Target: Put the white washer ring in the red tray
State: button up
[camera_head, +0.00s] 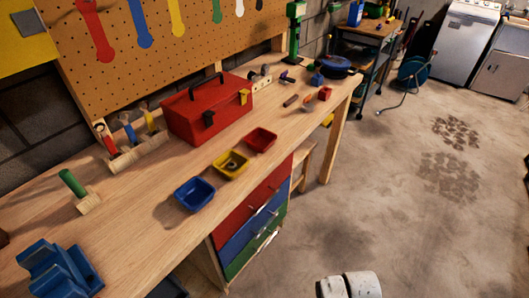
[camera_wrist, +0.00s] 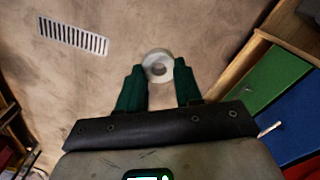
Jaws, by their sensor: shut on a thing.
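The white washer ring (camera_wrist: 158,53) is between the fingertips of my gripper (camera_wrist: 158,68) in the wrist view, held above the concrete floor. My gripper has two green fingers, shut on the ring's sides. In the head view the red tray (camera_head: 261,139) sits empty on the workbench, at the far end of a row of three small trays. The gripper and the ring do not show in the head view; only a white part of my arm shows at the bottom edge.
The yellow tray (camera_head: 231,164), holding a dark ring-like thing, and the blue tray (camera_head: 194,194) stand nearer along the workbench (camera_head: 140,225). A red toolbox (camera_head: 208,108) stands behind them. Drawers (camera_head: 250,228) are below the bench edge. The floor to the right is open.

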aim_at(260, 143)
jog(key=u, duration=1.75)
jog(key=l+u, duration=0.25)
jog(key=u, duration=0.2)
jog(key=l+u, duration=0.2)
jog(key=u, duration=0.25)
jog(key=k+l+u, duration=0.1)
jog(key=l+u, duration=0.15)
jog(key=u, duration=0.2)
jog(key=k+l, duration=0.2)
jog(key=l, duration=0.3)
jog(key=k+l, duration=0.25)
jog(key=l, duration=0.25)
jog(key=k+l, duration=0.2)
jog(key=l, duration=0.3)
jog(key=k+l, duration=0.2)
jog(key=l, duration=0.3)
jog(key=k+l, duration=0.25)
jog(key=l, duration=0.25)
jog(key=k+l, duration=0.2)
jog(key=l, duration=0.3)
jog(key=k+l, duration=0.25)
jog(key=l, duration=0.25)
jog(key=k+l, duration=0.2)
jog(key=l, duration=0.3)
